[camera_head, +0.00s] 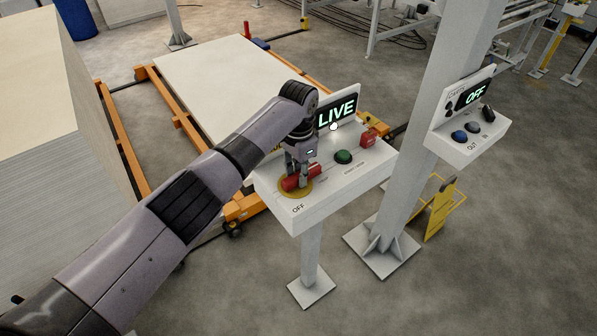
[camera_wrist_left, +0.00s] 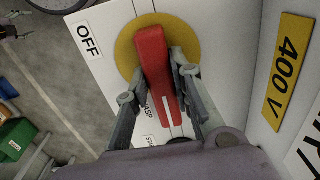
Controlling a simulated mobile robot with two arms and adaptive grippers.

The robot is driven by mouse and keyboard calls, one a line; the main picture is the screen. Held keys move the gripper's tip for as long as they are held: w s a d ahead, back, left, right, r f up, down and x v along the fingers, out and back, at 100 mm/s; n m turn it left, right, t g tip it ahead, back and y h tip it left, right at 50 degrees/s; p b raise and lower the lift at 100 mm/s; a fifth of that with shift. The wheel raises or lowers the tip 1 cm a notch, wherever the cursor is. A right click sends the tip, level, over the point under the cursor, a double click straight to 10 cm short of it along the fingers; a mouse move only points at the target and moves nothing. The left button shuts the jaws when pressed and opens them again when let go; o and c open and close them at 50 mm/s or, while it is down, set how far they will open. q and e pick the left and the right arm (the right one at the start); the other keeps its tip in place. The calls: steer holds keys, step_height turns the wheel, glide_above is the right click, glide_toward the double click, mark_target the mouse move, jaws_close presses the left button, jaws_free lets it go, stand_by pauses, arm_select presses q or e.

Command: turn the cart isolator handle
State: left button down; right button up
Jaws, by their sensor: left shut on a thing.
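The red isolator handle (camera_head: 290,184) sits on a yellow disc (camera_head: 297,193) on the white console (camera_head: 330,185). My left gripper (camera_head: 298,174) comes down on it from above. In the left wrist view, the gripper's two fingers (camera_wrist_left: 158,75) are shut on the red handle (camera_wrist_left: 152,50), one on each side. The handle's white line points to the bottom of that view, away from the OFF label (camera_wrist_left: 88,40). The console's display (camera_head: 337,111) reads LIVE. My right gripper is not in view.
A green button (camera_head: 343,157) and a red block (camera_head: 369,138) are on the console right of the handle. A grey column (camera_head: 415,130) carries a second panel (camera_head: 470,130) reading OFF. A board (camera_head: 230,80) lies on an orange-framed cart behind. A stack of boards (camera_head: 55,120) stands left.

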arm_select(q)
steer(key=shift+r, duration=0.1)
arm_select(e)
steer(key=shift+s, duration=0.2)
arm_select(q)
steer(key=c, duration=1.4)
jaws_free()
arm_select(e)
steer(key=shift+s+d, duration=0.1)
arm_select(q)
step_height(320, 180, up, 12)
